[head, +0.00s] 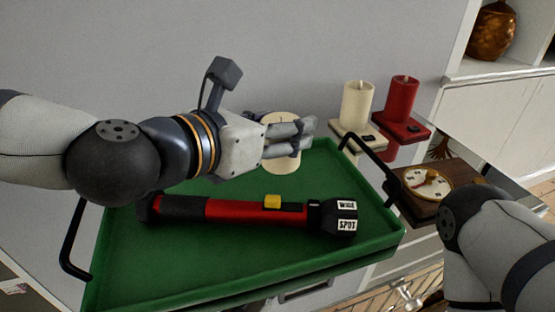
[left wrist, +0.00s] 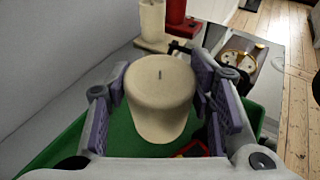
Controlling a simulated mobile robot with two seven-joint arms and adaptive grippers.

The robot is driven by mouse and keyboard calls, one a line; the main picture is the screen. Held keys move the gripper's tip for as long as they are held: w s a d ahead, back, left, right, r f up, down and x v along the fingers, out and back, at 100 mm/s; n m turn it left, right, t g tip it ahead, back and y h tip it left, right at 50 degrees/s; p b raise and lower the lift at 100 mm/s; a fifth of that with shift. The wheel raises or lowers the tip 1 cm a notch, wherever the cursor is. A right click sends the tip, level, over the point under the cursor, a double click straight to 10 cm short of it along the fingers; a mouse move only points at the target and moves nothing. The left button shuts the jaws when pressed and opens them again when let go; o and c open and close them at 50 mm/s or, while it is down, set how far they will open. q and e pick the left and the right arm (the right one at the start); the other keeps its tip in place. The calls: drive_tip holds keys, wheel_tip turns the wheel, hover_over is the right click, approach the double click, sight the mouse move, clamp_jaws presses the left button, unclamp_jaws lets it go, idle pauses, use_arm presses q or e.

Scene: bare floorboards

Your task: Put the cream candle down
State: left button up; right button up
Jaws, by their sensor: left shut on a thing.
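A short, thick cream candle (head: 281,163) is between the fingers of my left gripper (head: 290,137), at the back edge of the green tray (head: 145,281). In the left wrist view the candle (left wrist: 160,95) stands upright, its dark wick on top, with purple-grey finger pads on both sides. My left gripper is shut on it. Its fingers hide part of the candle in the head view. I cannot tell whether its base touches the tray. My right arm shows at the lower right, but its gripper is out of view.
A red and black flashlight (head: 235,210) lies across the tray. Behind the tray's right end stand a taller cream candle (head: 357,103) and a red candle (head: 402,98) on holders. A wooden clock (head: 427,184) is at right. The tray's black handles stick up.

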use_arm(q)
drive_tip(key=w+f, duration=0.2)
drive_tip(key=f, duration=0.1)
drive_tip(key=w+f+b, duration=0.1)
drive_tip(key=f, duration=0.2)
drive_tip(key=w+f+b, duration=0.1)
drive_tip(key=w+f, duration=0.1)
drive_tip(key=f, duration=0.1)
drive_tip(key=shift+w+a, duration=0.1)
drive_tip(key=shift+w, duration=0.25)
use_arm(e)
drive_tip(key=shift+s+f+g, duration=0.4)
drive_tip(key=shift+s+f, duration=0.55)
drive_tip(key=shift+f, duration=0.2)
use_arm(q)
drive_tip(key=shift+f, duration=0.1)
drive_tip(key=shift+f, duration=0.2)
drive_tip(key=o, duration=1.4)
drive_tip(key=shift+r, duration=0.1)
use_arm(e)
drive_tip(key=shift+f, duration=0.1)
use_arm(q)
drive_tip(key=shift+r, duration=0.1)
